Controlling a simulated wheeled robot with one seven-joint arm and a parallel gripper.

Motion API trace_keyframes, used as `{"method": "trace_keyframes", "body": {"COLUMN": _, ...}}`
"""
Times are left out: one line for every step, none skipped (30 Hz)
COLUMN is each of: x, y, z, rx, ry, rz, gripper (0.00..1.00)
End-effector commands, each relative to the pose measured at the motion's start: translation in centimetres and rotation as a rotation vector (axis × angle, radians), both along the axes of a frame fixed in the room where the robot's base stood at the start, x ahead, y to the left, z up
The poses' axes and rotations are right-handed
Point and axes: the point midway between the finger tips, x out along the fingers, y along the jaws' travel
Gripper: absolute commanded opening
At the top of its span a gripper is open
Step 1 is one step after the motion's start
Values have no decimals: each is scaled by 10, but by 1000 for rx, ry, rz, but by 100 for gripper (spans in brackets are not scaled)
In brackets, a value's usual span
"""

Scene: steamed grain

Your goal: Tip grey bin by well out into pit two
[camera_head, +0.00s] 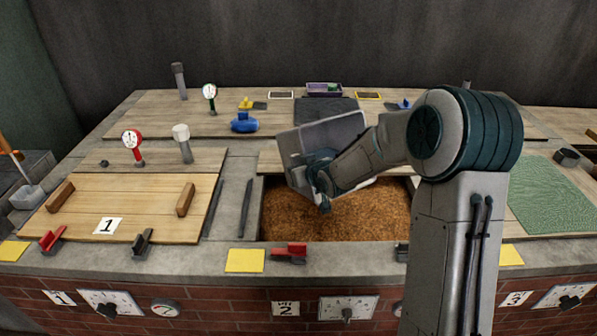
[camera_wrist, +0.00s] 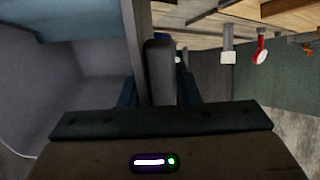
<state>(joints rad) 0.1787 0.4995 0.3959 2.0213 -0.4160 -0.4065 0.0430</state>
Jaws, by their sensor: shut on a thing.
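The grey bin (camera_head: 325,137) is held tilted over the open pit two in the head view. My gripper (camera_head: 322,175) is shut on it at its near side. In the wrist view the bin's grey wall (camera_wrist: 85,80) fills the left, and my gripper (camera_wrist: 158,85) closes around a dark upright grip part. Pit two (camera_head: 345,213) is an open square hole with brown grain in it, below the bin. The bin's contents cannot be made out. My arm hides the pit's right part.
A wooden lid marked 1 (camera_head: 130,200) with two handles covers the left pit. Red clips (camera_head: 290,252) stand on the front ledge. Gauges (camera_head: 132,142) and a blue object (camera_head: 244,122) stand behind. A green mesh (camera_head: 550,195) lies at right.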

Motion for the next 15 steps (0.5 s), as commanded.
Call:
{"method": "trace_keyframes", "body": {"x": 1, "y": 0, "z": 3, "rx": 5, "ry": -29, "rz": 3, "gripper": 0}}
{"method": "trace_keyframes", "body": {"x": 0, "y": -1, "z": 2, "rx": 8, "ry": -35, "rz": 4, "gripper": 0}}
{"method": "trace_keyframes", "body": {"x": 0, "y": -1, "z": 1, "rx": 13, "ry": -44, "rz": 3, "gripper": 0}}
{"method": "trace_keyframes", "body": {"x": -1, "y": -2, "z": 1, "rx": 17, "ry": -51, "rz": 3, "gripper": 0}}
{"method": "trace_keyframes", "body": {"x": -1, "y": -2, "z": 0, "rx": 21, "ry": -57, "rz": 3, "gripper": 0}}
{"method": "trace_keyframes", "body": {"x": -2, "y": -3, "z": 0, "rx": 26, "ry": -66, "rz": 3, "gripper": 0}}
{"method": "trace_keyframes", "body": {"x": -3, "y": -3, "z": -1, "rx": 30, "ry": -71, "rz": 3, "gripper": 0}}
{"method": "trace_keyframes", "body": {"x": -3, "y": -3, "z": -2, "rx": 34, "ry": -77, "rz": 3, "gripper": 0}}
{"method": "trace_keyframes", "body": {"x": -4, "y": -4, "z": -3, "rx": 38, "ry": -85, "rz": 4, "gripper": 0}}
{"method": "trace_keyframes", "body": {"x": -5, "y": -4, "z": -3, "rx": 43, "ry": -92, "rz": 4, "gripper": 0}}
{"method": "trace_keyframes", "body": {"x": -6, "y": -4, "z": -4, "rx": 46, "ry": -98, "rz": 4, "gripper": 0}}
{"method": "trace_keyframes", "body": {"x": -6, "y": -5, "z": -5, "rx": 51, "ry": -105, "rz": 4, "gripper": 0}}
{"method": "trace_keyframes", "body": {"x": -7, "y": -5, "z": -5, "rx": 54, "ry": -113, "rz": 3, "gripper": 0}}
{"method": "trace_keyframes", "body": {"x": -8, "y": -6, "z": -6, "rx": 58, "ry": -119, "rz": 3, "gripper": 0}}
{"method": "trace_keyframes", "body": {"x": -9, "y": -7, "z": -7, "rx": 63, "ry": -125, "rz": 3, "gripper": 0}}
